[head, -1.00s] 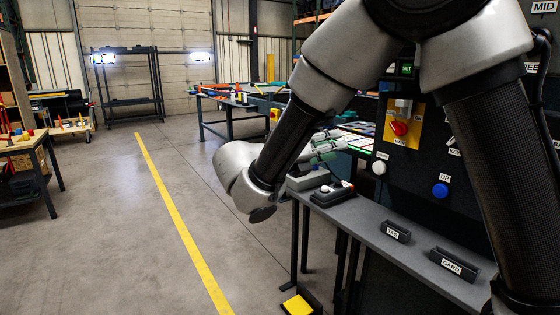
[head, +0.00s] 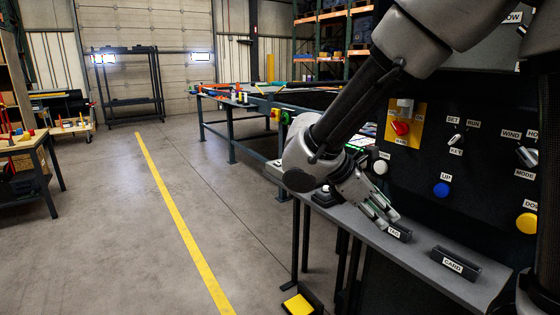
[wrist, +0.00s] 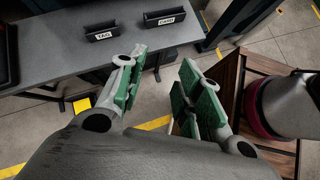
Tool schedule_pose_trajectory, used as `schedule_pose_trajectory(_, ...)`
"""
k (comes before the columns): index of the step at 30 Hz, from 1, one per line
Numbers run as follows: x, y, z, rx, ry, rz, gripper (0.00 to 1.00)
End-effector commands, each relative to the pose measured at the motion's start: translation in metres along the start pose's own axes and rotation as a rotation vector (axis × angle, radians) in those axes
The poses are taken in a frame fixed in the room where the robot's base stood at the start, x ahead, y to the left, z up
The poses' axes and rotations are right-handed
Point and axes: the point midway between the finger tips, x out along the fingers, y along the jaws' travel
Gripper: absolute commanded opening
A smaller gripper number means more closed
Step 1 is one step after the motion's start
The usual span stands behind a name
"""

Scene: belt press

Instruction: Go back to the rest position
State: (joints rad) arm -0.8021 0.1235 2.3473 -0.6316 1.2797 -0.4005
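My gripper (head: 375,203) hangs over the grey shelf in front of the control panel in the head view, close to the TAG holder (head: 398,231). In the wrist view my gripper (wrist: 158,88) has its green-padded fingers spread apart with nothing between them. The black TAG holder (wrist: 101,32) and CARD holder (wrist: 164,18) lie beyond the fingertips on the grey shelf (wrist: 60,55). The CARD holder also shows in the head view (head: 455,264).
The dark panel (head: 470,190) carries a red switch (head: 401,128), a white button (head: 380,167), a blue button (head: 441,190) and a yellow button (head: 527,223). A long worktable (head: 232,122) stands behind.

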Motion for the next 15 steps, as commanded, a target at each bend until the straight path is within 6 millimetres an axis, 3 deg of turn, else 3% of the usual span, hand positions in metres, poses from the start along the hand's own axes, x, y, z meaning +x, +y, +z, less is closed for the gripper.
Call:
schedule_pose_trajectory(4,0.021,-0.040,0.026,0.433,0.251,-0.179,0.35)
schedule_pose_trajectory(9,0.029,-0.082,0.058,0.990,0.543,-0.399,0.35)
schedule_pose_trajectory(15,0.031,-0.117,0.106,1.411,0.767,-0.482,0.35)
